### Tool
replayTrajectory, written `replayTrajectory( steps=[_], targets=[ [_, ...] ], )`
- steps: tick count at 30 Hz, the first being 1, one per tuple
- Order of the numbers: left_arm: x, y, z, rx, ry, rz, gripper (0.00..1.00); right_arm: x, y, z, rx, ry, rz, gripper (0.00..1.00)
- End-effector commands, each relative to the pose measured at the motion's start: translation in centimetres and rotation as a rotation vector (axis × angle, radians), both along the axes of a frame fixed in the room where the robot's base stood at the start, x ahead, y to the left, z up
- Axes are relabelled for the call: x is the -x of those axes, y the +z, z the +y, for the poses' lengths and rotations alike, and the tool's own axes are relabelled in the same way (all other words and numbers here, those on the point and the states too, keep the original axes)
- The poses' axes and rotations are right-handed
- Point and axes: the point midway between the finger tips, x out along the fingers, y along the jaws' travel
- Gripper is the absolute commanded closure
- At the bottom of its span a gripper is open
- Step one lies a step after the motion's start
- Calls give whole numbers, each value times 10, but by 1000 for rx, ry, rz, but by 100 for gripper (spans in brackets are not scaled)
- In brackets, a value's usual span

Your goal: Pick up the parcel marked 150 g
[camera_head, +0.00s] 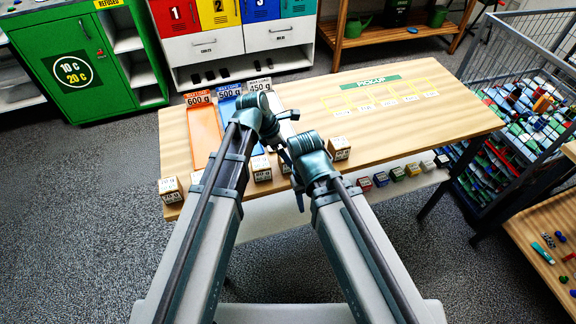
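Several small brown parcels with white labels stand along the near left part of the wooden table (440,125). One parcel (171,189) is at the left corner, one (262,168) is near the middle, and another parcel (339,148) is to the right of my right arm. Other parcels are partly hidden by my arms. The label weights are too small to read surely, so I cannot tell which is marked 150 g. My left gripper (272,134) and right gripper (297,172) are close together above the parcels.
An orange 600 g lane (203,132), a blue 500 g lane (227,108) and a 450 g lane lie on the table's left. A green PICKUP sign (371,82) has marked squares before it. Small coloured boxes (397,173) sit below the front edge. A wire cage (500,60) stands right.

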Motion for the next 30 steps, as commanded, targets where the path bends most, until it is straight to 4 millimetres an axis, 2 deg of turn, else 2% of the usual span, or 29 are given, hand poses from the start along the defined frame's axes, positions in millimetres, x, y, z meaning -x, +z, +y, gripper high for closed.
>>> replayTrajectory(
  steps=[1, 3, 11, 26, 30],
  targets=[
    [-1, -11, -3, 0, -1, 0, 0, 0, -11, 0, 0, 0, 0, 50],
    [-2, -14, -5, 0, 0, 0, 0, 0, -14, 0, 0, 0, 0, 50],
    [-2, -12, -5, 0, 0, 0, 2, 0, -12, 0, 0, 0, 0, 50],
    [-2, -12, -5, 0, 0, 0, 92, 0, -12, 0, 0, 0, 0, 50],
    [-2, -12, -5, 0, 0, 0, 94, 0, -12, 0, 0, 0, 0, 50]
  ],
)
